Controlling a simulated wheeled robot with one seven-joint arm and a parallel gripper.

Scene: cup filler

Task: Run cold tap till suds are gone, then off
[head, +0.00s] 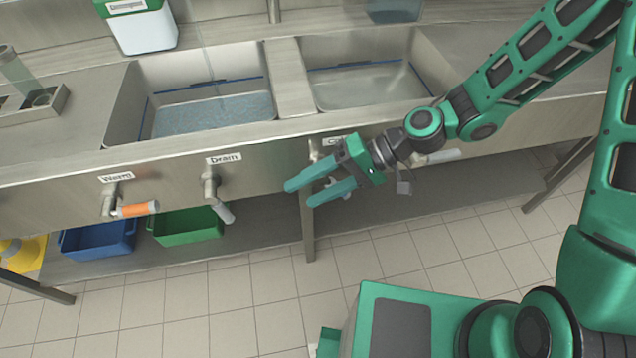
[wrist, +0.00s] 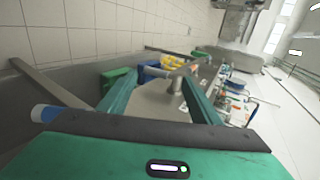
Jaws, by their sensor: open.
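The left basin (head: 128,105) has a speckled blue-grey layer (head: 215,112) on its floor, which may be suds. In the wrist view the open fingers (wrist: 158,75) frame a grey valve fitting (wrist: 175,87). A blue and white cylinder (wrist: 47,114) shows at lower left there.
The Warm tap (head: 135,209) has an orange handle; the Drain valve (head: 224,211) has a pale handle. The right basin (head: 420,75) looks grey inside. A blue bin (head: 98,239) and green bin (head: 186,226) sit on the lower shelf. A white, green-topped container (head: 143,32) stands behind.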

